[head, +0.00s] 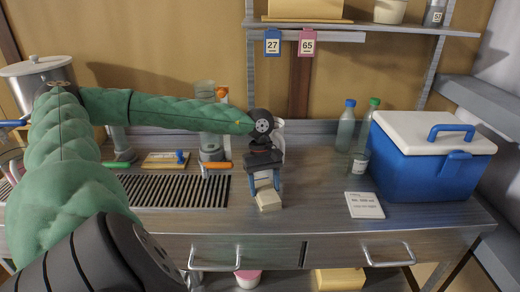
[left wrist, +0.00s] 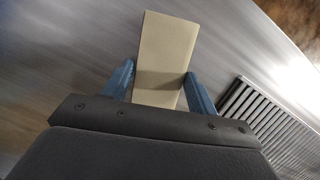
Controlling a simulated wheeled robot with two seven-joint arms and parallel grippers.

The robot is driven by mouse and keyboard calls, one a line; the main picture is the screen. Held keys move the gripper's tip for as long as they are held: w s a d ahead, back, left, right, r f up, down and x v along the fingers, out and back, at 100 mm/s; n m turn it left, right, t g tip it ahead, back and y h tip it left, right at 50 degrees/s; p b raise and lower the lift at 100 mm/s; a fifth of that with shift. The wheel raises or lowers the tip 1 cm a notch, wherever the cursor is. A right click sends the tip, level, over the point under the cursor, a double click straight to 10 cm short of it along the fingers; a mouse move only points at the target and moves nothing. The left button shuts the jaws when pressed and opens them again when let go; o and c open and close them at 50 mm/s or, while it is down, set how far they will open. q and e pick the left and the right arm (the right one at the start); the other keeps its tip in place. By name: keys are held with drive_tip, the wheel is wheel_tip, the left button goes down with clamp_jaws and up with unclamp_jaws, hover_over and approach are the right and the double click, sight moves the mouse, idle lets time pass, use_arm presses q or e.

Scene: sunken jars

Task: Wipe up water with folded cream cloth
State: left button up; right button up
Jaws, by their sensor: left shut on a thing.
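The folded cream cloth (head: 269,200) is a small pale block at the middle of the steel counter, near its front edge. My left gripper (head: 264,182) points down and is shut on the cloth. In the left wrist view the cloth (left wrist: 168,38) sticks out past the two blue fingers of the gripper (left wrist: 160,78). I cannot tell whether the cloth touches the counter or hangs just above it. I cannot make out any water on the counter. My right gripper is out of view.
A slatted drain grate (head: 175,191) lies left of the cloth. A white card (head: 364,205), a blue cooler (head: 425,165) and bottles (head: 346,128) stand to the right. A board (head: 165,160) and tall jars are behind. The counter between cloth and card looks clear.

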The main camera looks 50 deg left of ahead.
use_arm(q)
drive_tip(key=shift+w+d+b, duration=0.3)
drive_tip(key=shift+w+d, duration=0.45)
drive_tip(key=shift+w+d+r, duration=0.1)
drive_tip(key=shift+w+d, duration=2.1)
drive_tip(key=shift+d, duration=0.1)
wheel_tip(320, 180, up, 8)
drive_tip(key=p, duration=0.2)
